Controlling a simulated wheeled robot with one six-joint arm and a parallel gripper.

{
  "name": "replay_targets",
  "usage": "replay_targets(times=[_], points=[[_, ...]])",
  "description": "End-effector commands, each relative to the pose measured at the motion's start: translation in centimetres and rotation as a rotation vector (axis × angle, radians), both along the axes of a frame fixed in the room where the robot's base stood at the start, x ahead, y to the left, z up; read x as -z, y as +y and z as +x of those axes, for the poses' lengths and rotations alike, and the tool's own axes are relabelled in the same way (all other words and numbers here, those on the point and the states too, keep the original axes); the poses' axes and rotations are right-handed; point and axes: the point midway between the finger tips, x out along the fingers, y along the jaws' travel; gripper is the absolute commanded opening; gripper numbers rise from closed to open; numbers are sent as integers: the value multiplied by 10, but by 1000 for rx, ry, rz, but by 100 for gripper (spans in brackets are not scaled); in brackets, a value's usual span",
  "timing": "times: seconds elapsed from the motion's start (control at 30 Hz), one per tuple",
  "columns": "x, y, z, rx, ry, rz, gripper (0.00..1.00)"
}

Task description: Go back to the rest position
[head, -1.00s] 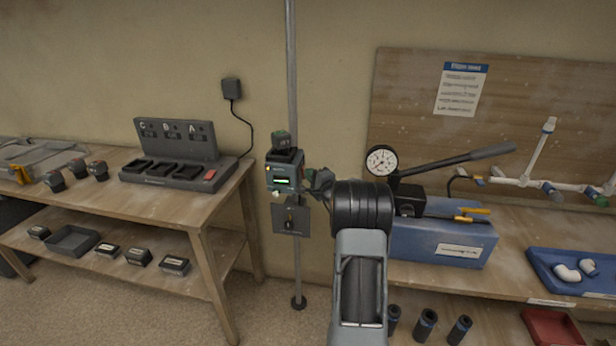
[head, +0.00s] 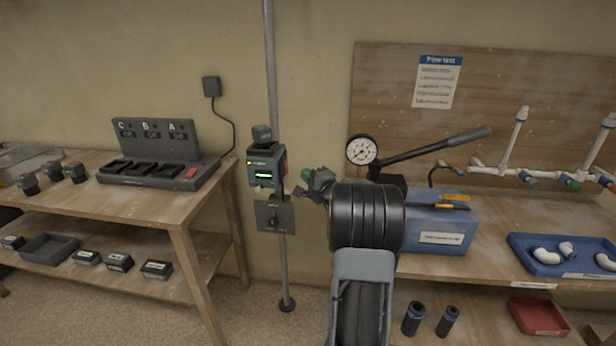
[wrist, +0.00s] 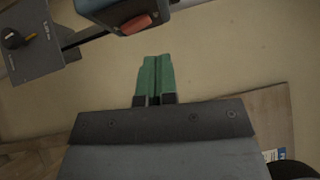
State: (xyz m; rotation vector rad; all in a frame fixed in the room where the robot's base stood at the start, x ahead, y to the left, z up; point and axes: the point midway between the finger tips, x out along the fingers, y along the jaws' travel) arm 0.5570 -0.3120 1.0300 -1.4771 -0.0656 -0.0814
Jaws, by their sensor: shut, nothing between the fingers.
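My gripper (wrist: 155,76) shows in the wrist view with its two green fingers together and nothing between them. In the head view my gripper (head: 304,196) is small and partly blocked by my own arm, just right of the pole-mounted device. That dark device (head: 265,167) has a lit green display, a red part on its right side and a block on top. Its lower part with a red button (wrist: 136,24) shows at the top of the wrist view, apart from the fingertips.
A plate with a knob (head: 274,217) sits below the device on the pole (head: 284,262). At left is a bench (head: 165,208) with a three-bay charger (head: 160,172). At right are a blue pump box (head: 445,232) with a gauge and lever, white pipework and a blue tray (head: 562,270).

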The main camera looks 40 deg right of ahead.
Motion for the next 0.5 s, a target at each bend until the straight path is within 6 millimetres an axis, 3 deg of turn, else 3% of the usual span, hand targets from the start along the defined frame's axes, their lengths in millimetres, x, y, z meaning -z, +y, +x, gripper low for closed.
replay_targets(times=[0.4, 0.5], points=[[1, -2, -1, 0, 3, 41, 0], [19, 12, -2, -68, 87, 80, 0]])
